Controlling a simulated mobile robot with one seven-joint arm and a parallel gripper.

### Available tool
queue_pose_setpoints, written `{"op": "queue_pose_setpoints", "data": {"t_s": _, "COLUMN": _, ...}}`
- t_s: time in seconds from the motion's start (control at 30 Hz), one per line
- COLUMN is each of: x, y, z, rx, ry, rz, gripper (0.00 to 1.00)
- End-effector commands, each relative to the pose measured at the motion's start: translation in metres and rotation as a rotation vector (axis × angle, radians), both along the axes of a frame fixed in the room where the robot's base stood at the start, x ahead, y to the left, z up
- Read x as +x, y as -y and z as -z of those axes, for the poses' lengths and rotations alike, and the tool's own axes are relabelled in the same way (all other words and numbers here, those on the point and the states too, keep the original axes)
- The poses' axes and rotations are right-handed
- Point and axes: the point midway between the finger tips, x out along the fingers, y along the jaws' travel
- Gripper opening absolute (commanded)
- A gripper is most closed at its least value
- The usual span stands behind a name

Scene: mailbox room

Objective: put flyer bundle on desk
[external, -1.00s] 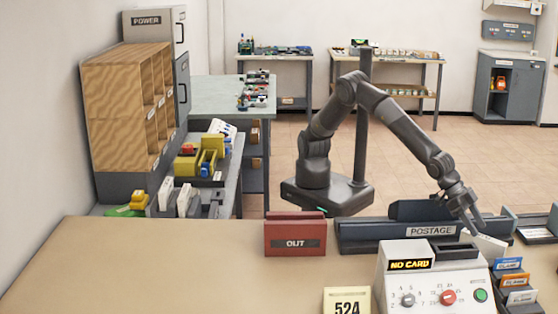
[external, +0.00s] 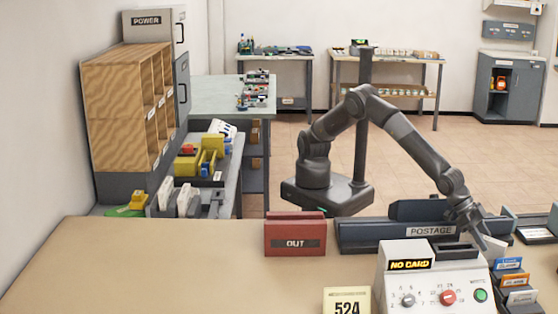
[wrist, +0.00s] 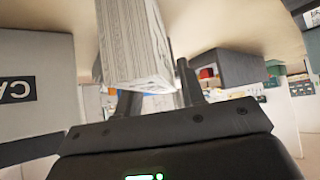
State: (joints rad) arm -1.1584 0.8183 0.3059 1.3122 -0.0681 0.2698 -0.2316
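The flyer bundle looks to be the pale stack with fine paper lines (wrist: 135,45) in the wrist view, close in front of my gripper (wrist: 157,82). My gripper's fingers are apart; the right finger shows beside the stack, and the stack hides most of the left one. I see no clear grip on it. In the external view my gripper (external: 480,236) points down behind the grey machine, beside a white piece (external: 496,246) that is partly hidden. The tan desk (external: 160,265) has bare room on its left.
A red OUT holder (external: 295,238) and a dark blue POSTAGE tray (external: 365,233) stand along the desk's far edge. The NO CARD machine (external: 425,280) and card slots (external: 515,282) crowd the right. A 524 sign (external: 347,302) stands in front.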

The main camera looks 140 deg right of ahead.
Motion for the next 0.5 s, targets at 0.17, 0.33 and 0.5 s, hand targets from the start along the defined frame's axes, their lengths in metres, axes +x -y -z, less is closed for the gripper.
{"op": "queue_pose_setpoints", "data": {"t_s": 0.17, "x": 0.0000, "y": 0.0001, "z": -0.0001, "rx": 0.000, "ry": 0.000, "rz": 0.000, "gripper": 0.21}}
{"op": "queue_pose_setpoints", "data": {"t_s": 0.33, "x": -0.0001, "y": 0.0001, "z": -0.0001, "rx": 0.000, "ry": 0.000, "rz": 0.000, "gripper": 0.07}}
{"op": "queue_pose_setpoints", "data": {"t_s": 0.5, "x": -0.0001, "y": 0.0001, "z": -0.0002, "rx": 0.000, "ry": 0.000, "rz": 0.000, "gripper": 0.00}}
